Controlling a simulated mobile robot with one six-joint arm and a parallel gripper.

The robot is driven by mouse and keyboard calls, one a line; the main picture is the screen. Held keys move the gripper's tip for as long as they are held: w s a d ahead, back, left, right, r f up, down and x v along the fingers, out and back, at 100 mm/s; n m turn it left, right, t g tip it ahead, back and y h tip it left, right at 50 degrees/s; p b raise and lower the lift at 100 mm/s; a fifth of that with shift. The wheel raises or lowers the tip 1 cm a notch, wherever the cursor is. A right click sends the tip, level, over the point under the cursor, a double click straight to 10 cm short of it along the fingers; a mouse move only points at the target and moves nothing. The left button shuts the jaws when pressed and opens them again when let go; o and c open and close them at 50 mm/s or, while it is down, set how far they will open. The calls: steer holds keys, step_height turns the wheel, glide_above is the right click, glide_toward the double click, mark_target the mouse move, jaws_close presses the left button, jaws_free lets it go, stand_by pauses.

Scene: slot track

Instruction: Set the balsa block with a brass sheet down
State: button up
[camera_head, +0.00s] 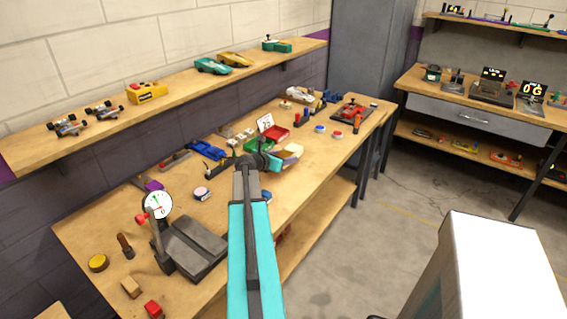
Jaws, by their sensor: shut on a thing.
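My gripper (279,162) is over the long wooden workbench, at the far end of my turquoise arm. It is shut on a small pale, tan-topped block (292,150), which seems to be the balsa block with a brass sheet. The wrist and jaws hide part of the block. I cannot tell whether its underside touches the bench. Another small wooden block (130,287) lies at the near left of the bench.
A dial gauge (158,205) on a dark grey stand is at the near left. A green tray (258,144), a red tray (276,134) and a number card (265,123) are just beyond my gripper. The bench (305,180) has bare wood to the right of it.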

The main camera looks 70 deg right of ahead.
steer(key=shift+w+d, duration=0.1)
stand_by(0.3)
steer(key=shift+w+d, duration=0.15)
steer(key=shift+w, duration=0.05)
steer(key=shift+w+d+f, duration=0.1)
steer(key=shift+f, duration=0.1)
steer(key=shift+f+p, duration=0.5)
steer(key=shift+f, duration=1.1)
steer(key=shift+f, duration=0.15)
steer(key=o, duration=1)
steer(key=shift+o, duration=0.2)
